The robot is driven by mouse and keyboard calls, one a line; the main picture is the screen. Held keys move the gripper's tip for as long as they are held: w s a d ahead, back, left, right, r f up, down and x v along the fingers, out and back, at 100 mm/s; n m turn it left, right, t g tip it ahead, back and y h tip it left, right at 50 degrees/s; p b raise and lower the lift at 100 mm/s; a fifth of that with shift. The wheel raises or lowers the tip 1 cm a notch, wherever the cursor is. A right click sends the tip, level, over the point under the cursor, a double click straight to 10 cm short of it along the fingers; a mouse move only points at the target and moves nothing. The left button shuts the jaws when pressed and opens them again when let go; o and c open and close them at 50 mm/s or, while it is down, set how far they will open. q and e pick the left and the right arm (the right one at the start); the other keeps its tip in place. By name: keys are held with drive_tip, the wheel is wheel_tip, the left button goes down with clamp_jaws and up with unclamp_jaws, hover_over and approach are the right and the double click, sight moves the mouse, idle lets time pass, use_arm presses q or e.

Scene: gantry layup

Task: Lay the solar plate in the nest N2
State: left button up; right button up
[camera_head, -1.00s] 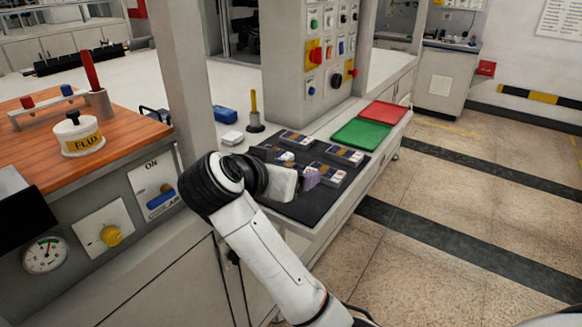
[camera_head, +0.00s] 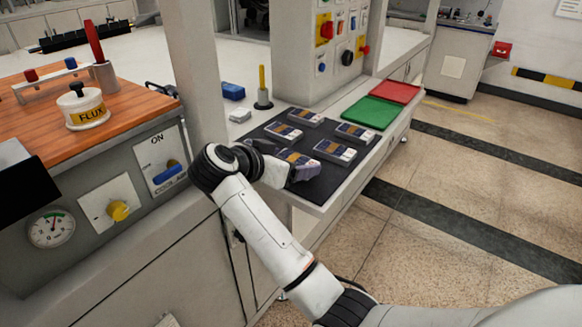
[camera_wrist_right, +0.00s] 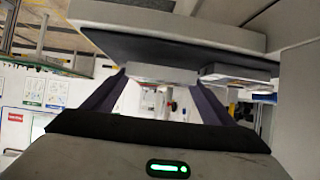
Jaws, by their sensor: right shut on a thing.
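My right gripper (camera_head: 300,170) is low over the near part of a dark mat (camera_head: 316,190), its grey-purple fingers shut on a piece with a blue and orange face, apparently the solar plate (camera_head: 295,157). In the right wrist view the gripper (camera_wrist_right: 158,92) has one finger on each side of a flat grey piece (camera_wrist_right: 160,75) close to the mat. I cannot tell whether it touches the mat. Similar grey pieces lie on the mat, one just right of the gripper (camera_head: 335,151). No nest label is readable, so I cannot pick out N2. My left gripper is not in view.
A green tray (camera_head: 371,112) and a red tray (camera_head: 393,91) lie beyond the mat. A post (camera_head: 188,70) stands left of my right gripper. Open floor lies to the right.

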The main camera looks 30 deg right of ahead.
drive_tip(key=shift+f, duration=0.85)
drive_tip(key=o, duration=1.2)
drive_tip(key=shift+f, duration=0.2)
drive_tip(key=shift+r, duration=0.1)
